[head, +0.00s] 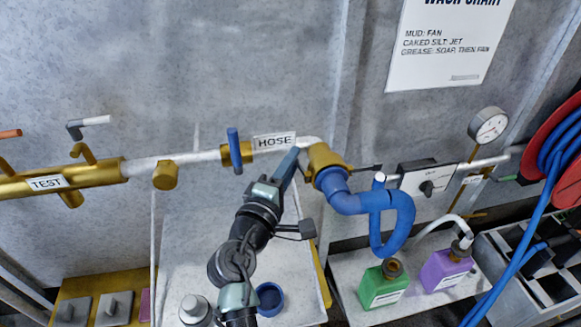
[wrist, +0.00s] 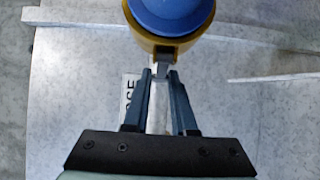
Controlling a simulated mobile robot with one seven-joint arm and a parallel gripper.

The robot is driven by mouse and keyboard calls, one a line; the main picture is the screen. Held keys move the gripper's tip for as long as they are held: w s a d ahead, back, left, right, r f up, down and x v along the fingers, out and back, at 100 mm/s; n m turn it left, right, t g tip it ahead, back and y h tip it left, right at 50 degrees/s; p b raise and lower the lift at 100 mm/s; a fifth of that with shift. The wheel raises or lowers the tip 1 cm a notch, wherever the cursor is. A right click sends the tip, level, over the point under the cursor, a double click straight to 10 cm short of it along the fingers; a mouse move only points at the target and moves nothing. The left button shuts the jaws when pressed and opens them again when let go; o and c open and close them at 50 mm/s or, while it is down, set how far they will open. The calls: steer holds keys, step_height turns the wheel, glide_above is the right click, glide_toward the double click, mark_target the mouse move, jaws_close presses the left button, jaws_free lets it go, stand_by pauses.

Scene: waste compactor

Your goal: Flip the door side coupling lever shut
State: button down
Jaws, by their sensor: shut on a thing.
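The brass coupling (head: 325,158) sits on the end of the pipe, joined to a blue hose fitting (head: 345,200). My gripper (head: 293,157) reaches up to the coupling's left side in the head view. In the wrist view the coupling (wrist: 160,44) and its blue fitting (wrist: 172,14) are just beyond my fingertips. My gripper (wrist: 161,82) is shut on a small grey coupling lever (wrist: 161,74) below the brass ring. Its far end is hidden by the ring. Another dark lever (head: 368,168) sticks out from the coupling's right side.
A blue-handled valve (head: 233,146) and the HOSE label (head: 273,142) are close to my gripper's left. Green (head: 383,286) and purple (head: 447,269) bottles stand below.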

steer(key=c, duration=0.7)
jaws_free()
steer(key=b+v, duration=0.3)
steer(key=v, duration=1)
